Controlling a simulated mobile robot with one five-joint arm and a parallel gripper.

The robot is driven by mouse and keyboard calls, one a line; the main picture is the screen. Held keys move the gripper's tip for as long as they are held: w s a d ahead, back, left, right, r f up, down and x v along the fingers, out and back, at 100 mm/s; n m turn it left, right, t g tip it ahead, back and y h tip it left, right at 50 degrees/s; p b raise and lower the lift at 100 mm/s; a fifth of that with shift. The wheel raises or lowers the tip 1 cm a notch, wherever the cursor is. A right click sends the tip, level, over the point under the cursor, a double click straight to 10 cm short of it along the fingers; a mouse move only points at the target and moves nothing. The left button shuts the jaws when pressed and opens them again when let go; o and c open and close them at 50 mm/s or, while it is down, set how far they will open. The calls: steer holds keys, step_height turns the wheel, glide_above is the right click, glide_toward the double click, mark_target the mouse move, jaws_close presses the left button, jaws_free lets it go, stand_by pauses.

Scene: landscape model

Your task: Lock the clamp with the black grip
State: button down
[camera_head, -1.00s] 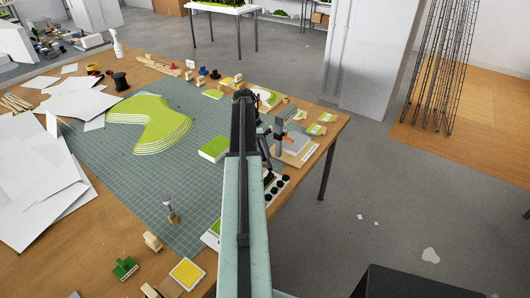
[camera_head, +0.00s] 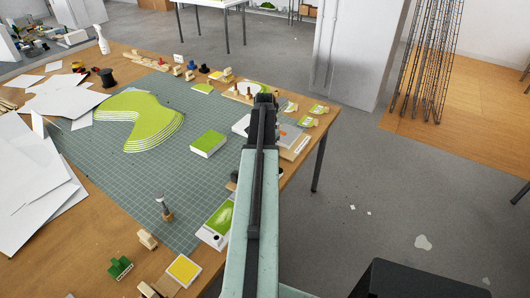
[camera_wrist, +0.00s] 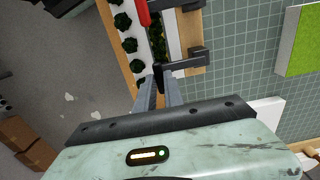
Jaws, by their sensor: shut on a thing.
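In the wrist view my gripper (camera_wrist: 158,78) has its two grey fingers close together around a small black part, the end of a black bar (camera_wrist: 182,65). The bar reaches right to a black bracket (camera_wrist: 197,52) at a wooden edge, and looks like part of the clamp with the black grip. Most of the grip is hidden between the fingers, so I cannot tell the clamp's position. A red grip (camera_wrist: 142,11) shows just beyond, at the top. In the head view my arm covers the gripper and the clamp.
Dark green bushes (camera_wrist: 129,45) stand in a row on a white strip beside the fingers. The green cutting mat (camera_head: 120,175) carries a light green block (camera_head: 208,144) and a layered green model (camera_head: 140,120). A tool (camera_head: 163,205) stands upright near the front. Floor is open right of the table.

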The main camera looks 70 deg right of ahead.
steer(key=c, duration=1.4)
jaws_free()
steer(key=shift+s, duration=0.2)
steer(key=shift+c, duration=0.2)
steer(key=shift+w, duration=0.1)
step_height(320, 180, up, 8)
steer(key=p, duration=0.7)
steer(key=shift+f+p, duration=0.1)
steer(key=shift+p, duration=0.3)
